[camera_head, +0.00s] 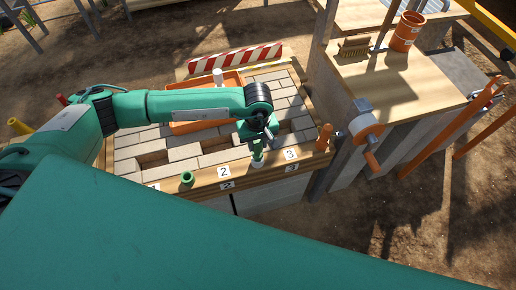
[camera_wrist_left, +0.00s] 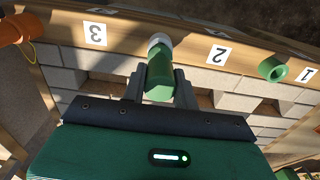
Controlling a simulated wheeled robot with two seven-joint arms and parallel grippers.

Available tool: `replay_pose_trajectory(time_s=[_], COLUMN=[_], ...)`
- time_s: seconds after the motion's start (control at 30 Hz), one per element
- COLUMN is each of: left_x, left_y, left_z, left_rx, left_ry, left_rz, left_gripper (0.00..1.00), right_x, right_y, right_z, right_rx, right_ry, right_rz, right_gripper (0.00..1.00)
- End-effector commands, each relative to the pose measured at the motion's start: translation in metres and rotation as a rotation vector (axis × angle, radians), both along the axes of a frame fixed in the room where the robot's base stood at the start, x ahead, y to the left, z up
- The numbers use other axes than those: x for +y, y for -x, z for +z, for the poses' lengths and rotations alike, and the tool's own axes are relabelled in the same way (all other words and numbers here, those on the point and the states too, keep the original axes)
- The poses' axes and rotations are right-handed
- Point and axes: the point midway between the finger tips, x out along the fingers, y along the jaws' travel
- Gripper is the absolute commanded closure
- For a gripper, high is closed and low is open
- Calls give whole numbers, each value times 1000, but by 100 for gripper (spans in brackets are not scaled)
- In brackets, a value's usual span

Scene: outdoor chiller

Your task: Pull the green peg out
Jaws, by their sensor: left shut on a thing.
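The green peg (camera_wrist_left: 159,84) with a white end is between the fingers of my left gripper (camera_wrist_left: 160,88) in the left wrist view. The gripper is shut on it. In the head view the left gripper (camera_head: 258,148) points down at the wooden front rail (camera_head: 215,180), between labels 2 and 3. The peg's pale lower end (camera_head: 257,162) shows just below the fingers. I cannot tell how deep the peg sits in the rail. A hollow green tube (camera_head: 187,178) stands on the rail between labels 1 and 2; it also shows in the left wrist view (camera_wrist_left: 272,69). My right gripper is not in view.
An orange peg (camera_head: 325,136) stands near the rail's right end. Grey bricks with gaps fill the bench behind the rail. An orange tray (camera_head: 176,128) and a red-white striped board (camera_head: 236,59) lie behind. A workbench (camera_head: 400,85) stands right.

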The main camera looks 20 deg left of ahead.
Motion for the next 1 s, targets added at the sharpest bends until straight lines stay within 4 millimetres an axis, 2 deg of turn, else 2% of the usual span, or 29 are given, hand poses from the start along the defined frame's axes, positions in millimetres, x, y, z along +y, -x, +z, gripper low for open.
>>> replay_pose_trajectory(time_s=[0.67, 1.0], left_x=[0, 0], left_y=[0, 0], left_z=[13, 37], left_rx=[-1, -1], left_ry=[1, 0], left_rz=[0, 0], left_gripper=[100, 100], right_x=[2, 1], right_y=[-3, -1], right_z=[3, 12], right_rx=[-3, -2], right_ry=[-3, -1], right_rz=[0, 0], right_gripper=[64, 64])
